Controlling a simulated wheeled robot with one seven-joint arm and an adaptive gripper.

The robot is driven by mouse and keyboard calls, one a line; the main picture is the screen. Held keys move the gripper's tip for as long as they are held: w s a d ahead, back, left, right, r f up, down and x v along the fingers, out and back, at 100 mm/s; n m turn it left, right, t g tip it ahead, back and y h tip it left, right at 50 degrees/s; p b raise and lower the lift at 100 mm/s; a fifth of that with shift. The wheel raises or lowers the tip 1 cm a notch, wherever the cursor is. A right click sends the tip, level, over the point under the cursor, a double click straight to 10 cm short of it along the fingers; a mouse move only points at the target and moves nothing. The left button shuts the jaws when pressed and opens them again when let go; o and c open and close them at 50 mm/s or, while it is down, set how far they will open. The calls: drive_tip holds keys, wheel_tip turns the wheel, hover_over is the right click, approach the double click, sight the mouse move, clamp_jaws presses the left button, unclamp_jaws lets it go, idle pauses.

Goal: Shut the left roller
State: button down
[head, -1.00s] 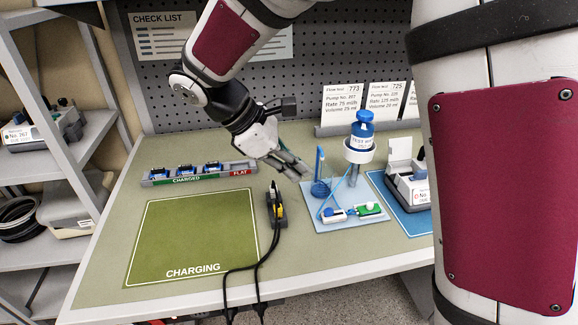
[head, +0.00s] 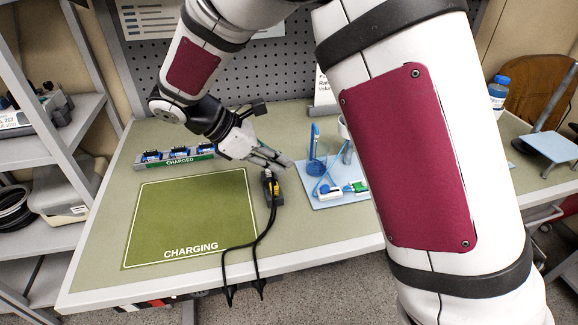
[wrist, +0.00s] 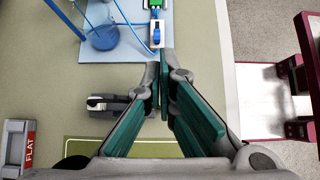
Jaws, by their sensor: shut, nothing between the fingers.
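The left roller (head: 328,191), a small white body with a blue part, lies on the pale blue tray (head: 325,204) to the left of a green-and-white roller (head: 357,187). In the wrist view the left roller (wrist: 157,35) lies just beyond my fingertips, with the green roller (wrist: 155,3) behind it. My gripper (head: 288,163) is shut and empty. It is above the bench, left of the tray in the head view. The fingertips (wrist: 161,75) point toward the left roller and appear apart from it. The roller wheel's position is too small to tell.
A blue tube (wrist: 132,32) and a blue cup (wrist: 103,36) stand near the rollers. A dark cable holder (head: 271,188) is left of the tray. The charging mat (head: 190,220) is at the left. My arm hides the tray's right side.

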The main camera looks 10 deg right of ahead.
sight(323, 189)
drive_tip(key=x, duration=1.2)
drive_tip(key=shift+d+f+p, duration=0.1)
drive_tip(key=shift+p, duration=0.2)
drive_tip(key=d, duration=0.3)
drive_tip(key=shift+d, duration=0.3)
drive_tip(key=p+v, duration=0.1)
drive_tip(key=v, duration=1.3)
drive_tip(key=shift+p, duration=0.3)
